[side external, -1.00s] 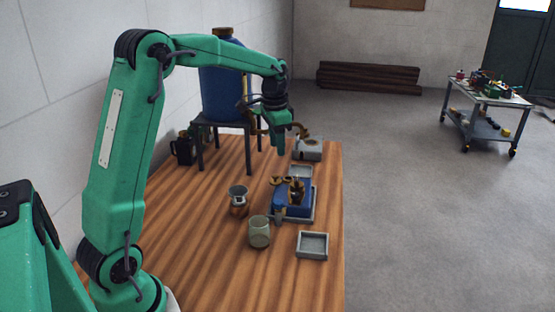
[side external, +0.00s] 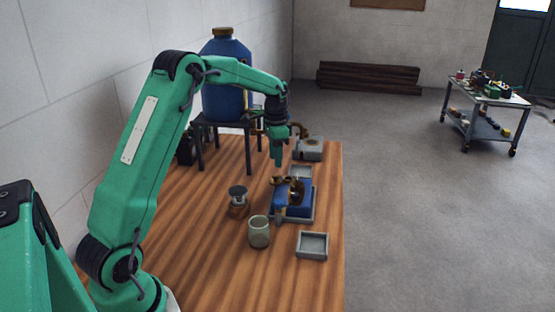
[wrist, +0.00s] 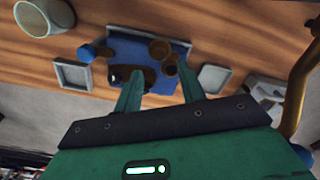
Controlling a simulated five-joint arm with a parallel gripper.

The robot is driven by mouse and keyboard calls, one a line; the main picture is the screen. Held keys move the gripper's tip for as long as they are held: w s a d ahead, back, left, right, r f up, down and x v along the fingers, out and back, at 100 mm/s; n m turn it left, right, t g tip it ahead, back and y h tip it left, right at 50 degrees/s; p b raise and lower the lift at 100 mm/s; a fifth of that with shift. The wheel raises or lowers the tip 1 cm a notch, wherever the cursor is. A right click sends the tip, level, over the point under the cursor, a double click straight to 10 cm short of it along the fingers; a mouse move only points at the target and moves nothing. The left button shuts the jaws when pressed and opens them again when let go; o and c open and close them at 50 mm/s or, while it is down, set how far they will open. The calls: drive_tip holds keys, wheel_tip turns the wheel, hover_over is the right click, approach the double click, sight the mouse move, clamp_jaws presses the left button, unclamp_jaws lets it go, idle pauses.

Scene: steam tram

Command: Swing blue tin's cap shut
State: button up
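The blue tin (side external: 284,210) sits on a grey tray in the middle of the wooden table. Brass fittings stand on its top; a round, upright brass piece (side external: 296,192) looks like the raised cap, though I cannot be sure. My gripper (side external: 278,162) points down above the tin's far side, apart from it. In the wrist view the blue tin (wrist: 181,87) lies beyond my gripper (wrist: 160,90), whose two fingers are spread and empty. A dark brass part shows between the fingers, and round brass fittings (wrist: 160,49) lie beyond.
A green cup (side external: 259,232), a metal-topped jar (side external: 238,201) and a small empty grey tray (side external: 312,246) stand near the tin. A grey box (side external: 308,149) is behind it. A large blue container (side external: 226,80) stands on a stool (side external: 228,121) at the back left.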

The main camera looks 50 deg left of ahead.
sight(276, 175)
drive_tip(key=shift+f, duration=3.05)
clamp_jaws()
